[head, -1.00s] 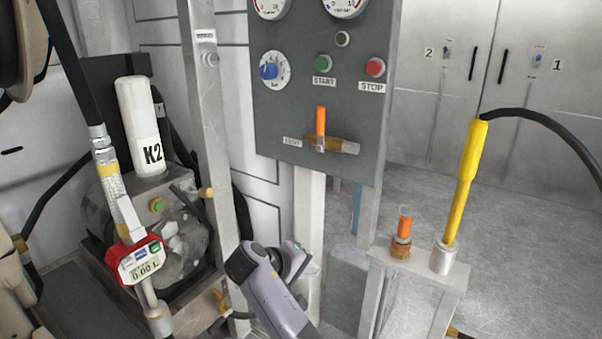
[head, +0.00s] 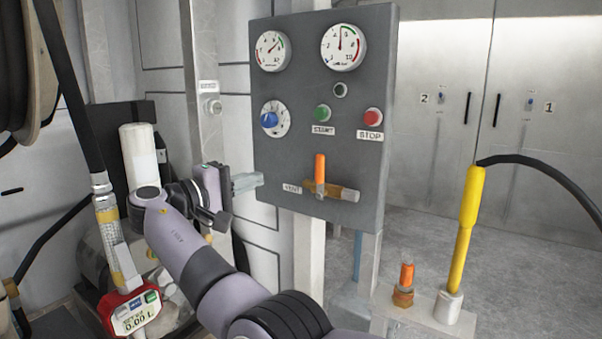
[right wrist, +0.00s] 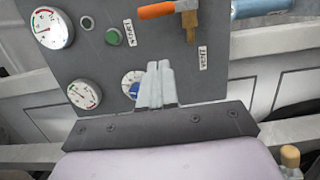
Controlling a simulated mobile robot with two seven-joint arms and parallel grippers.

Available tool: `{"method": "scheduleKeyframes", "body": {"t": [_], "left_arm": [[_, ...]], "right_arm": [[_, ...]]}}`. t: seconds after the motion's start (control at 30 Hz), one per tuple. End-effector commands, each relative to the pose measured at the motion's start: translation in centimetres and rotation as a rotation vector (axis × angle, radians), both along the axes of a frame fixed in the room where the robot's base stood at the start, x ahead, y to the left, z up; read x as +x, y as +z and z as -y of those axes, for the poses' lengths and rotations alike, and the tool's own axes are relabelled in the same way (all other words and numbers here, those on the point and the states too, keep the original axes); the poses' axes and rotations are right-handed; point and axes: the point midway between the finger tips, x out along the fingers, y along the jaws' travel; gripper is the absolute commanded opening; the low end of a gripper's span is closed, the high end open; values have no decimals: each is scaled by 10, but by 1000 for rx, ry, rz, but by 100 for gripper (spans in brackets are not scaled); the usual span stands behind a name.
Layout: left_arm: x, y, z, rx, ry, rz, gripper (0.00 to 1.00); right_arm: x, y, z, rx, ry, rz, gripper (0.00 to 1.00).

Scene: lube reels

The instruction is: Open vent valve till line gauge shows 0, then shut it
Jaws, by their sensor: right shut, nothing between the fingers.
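The grey panel (head: 300,150) carries the vent valve: an orange handle (head: 320,168) standing upright on a horizontal brass body (head: 340,193), beside a small label (head: 291,189). Two round gauges sit above. The right gauge (head: 344,46) has its needle pointing about straight up, well off the low end; the left gauge's (head: 272,50) reading is too small to tell. My right gripper (head: 256,181) is shut and empty by the panel's left edge, left of the valve and apart from it. In the right wrist view its fingers (right wrist: 158,84) are together below the orange handle (right wrist: 157,10). My left gripper is out of view.
The panel also has a blue knob (head: 269,119), a green START button (head: 323,113) and a red STOP button (head: 373,117). A yellow-handled hose nozzle (head: 464,230) and an orange-topped fitting (head: 405,283) stand at lower right. A red meter (head: 129,314) hangs lower left.

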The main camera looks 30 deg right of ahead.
Motion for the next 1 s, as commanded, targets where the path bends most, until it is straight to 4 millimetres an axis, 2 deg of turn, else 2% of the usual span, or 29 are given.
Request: {"method": "scheduleKeyframes", "body": {"t": [0.4, 0.57, 1.0], "left_arm": [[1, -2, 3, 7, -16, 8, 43], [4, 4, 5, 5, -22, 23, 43], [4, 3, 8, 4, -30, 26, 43]], "right_arm": [[16, -2, 87, 1, -4, 1, 0], [9, -2, 93, 4, -1, 2, 0], [-5, -1, 114, 1, -1, 1, 0]]}}
